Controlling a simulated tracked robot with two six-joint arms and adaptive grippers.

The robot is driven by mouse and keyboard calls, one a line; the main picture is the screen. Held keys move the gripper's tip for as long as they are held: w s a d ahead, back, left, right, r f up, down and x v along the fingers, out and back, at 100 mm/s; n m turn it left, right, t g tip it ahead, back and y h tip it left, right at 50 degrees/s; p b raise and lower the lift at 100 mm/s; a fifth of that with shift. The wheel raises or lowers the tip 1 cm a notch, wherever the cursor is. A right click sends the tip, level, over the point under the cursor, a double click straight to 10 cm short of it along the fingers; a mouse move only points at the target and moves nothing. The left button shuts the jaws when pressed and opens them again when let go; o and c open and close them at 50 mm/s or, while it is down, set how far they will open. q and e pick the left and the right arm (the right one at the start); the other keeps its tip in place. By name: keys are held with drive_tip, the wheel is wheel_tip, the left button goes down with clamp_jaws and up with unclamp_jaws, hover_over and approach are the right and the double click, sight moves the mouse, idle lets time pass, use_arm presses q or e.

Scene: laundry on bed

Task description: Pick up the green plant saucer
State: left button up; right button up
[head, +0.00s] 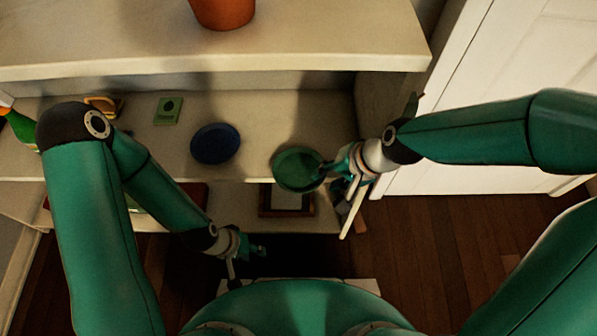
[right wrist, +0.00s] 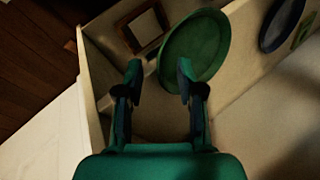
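The green plant saucer (head: 297,169) is at the front edge of the middle shelf and overhangs it in the head view. In the right wrist view the saucer (right wrist: 200,42) fills the top middle. My right gripper (head: 330,170) is at the saucer's right side. In the right wrist view my right gripper (right wrist: 159,68) is open, its fingers apart, with the saucer's near-left rim showing in the gap and beyond the right finger. Whether a finger touches the rim is unclear. My left gripper (head: 246,254) hangs low, away from the saucer; its fingers are too dark and small to judge.
A dark blue plate (head: 216,144) lies left of the saucer on the shelf (head: 240,105). A green card (head: 168,110) lies further left. A terracotta pot (head: 223,12) stands on the upper shelf. A framed item (head: 286,200) is below. A shelf side wall is close to my right gripper.

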drive_tip(key=shift+b+x, duration=0.3)
drive_tip(key=shift+x, duration=0.9)
clamp_jaws()
drive_tip(key=shift+r, duration=0.15)
